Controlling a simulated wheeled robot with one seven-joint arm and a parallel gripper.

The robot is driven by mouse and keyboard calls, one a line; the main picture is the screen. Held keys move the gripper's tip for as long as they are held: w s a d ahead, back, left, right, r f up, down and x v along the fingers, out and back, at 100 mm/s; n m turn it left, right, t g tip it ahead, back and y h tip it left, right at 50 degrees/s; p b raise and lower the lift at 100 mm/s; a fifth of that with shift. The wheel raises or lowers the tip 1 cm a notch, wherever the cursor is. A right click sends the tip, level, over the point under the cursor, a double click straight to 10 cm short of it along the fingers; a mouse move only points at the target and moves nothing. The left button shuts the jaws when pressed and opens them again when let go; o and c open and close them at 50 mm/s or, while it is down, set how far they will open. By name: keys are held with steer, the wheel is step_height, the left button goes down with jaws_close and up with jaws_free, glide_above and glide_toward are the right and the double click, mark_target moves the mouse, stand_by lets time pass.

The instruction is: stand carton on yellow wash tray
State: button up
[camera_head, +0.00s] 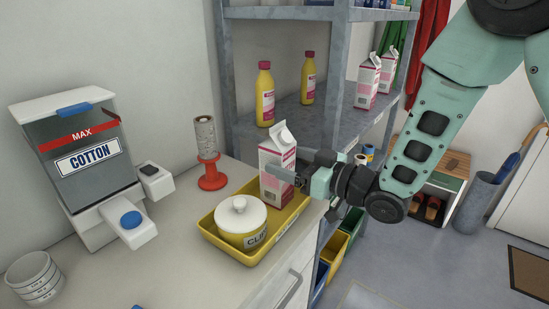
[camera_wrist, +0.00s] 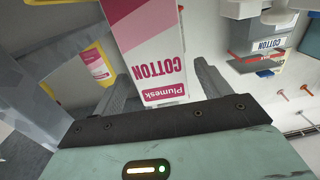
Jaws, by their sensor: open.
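The pink and white carton (camera_head: 275,155) is upright at the back right end of the yellow wash tray (camera_head: 258,257), next to a lidded pot (camera_head: 241,221). Its base looks to rest inside the tray, though the exact contact is hard to see. My gripper (camera_head: 284,169) reaches in from the right, with its open jaws around the carton's middle and one finger across its near face. In the wrist view the carton (camera_wrist: 150,45), marked "Plumesk COTTON", is between the two spread fingers (camera_wrist: 166,82).
A red-based spool (camera_head: 208,155) and a "COTTON" dispenser (camera_head: 92,155) stand on the counter, with white stacked bowls (camera_head: 36,278) at front left. Yellow bottles (camera_head: 265,95) and two similar cartons (camera_head: 368,82) are on the shelf behind. The counter left of the tray has free room.

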steer(key=v, duration=0.7)
steer(key=s+d+f+m+g+h, duration=0.1)
steer(key=s+g+h, duration=0.4)
steer(key=s, duration=0.7)
steer(key=s+d+f+m+g+h, duration=0.2)
steer(key=s+g+h, duration=0.3)
steer(key=s+h, duration=0.4)
steer(key=s+d+b, duration=0.1)
steer(key=s, duration=0.3)
steer(key=shift+s+d+f, duration=0.1)
steer(key=shift+s, duration=0.05)
step_height(320, 180, up, 5)
steer(key=p, duration=0.4)
steer(key=shift+f+p, duration=0.2)
steer(key=shift+p, duration=0.15)
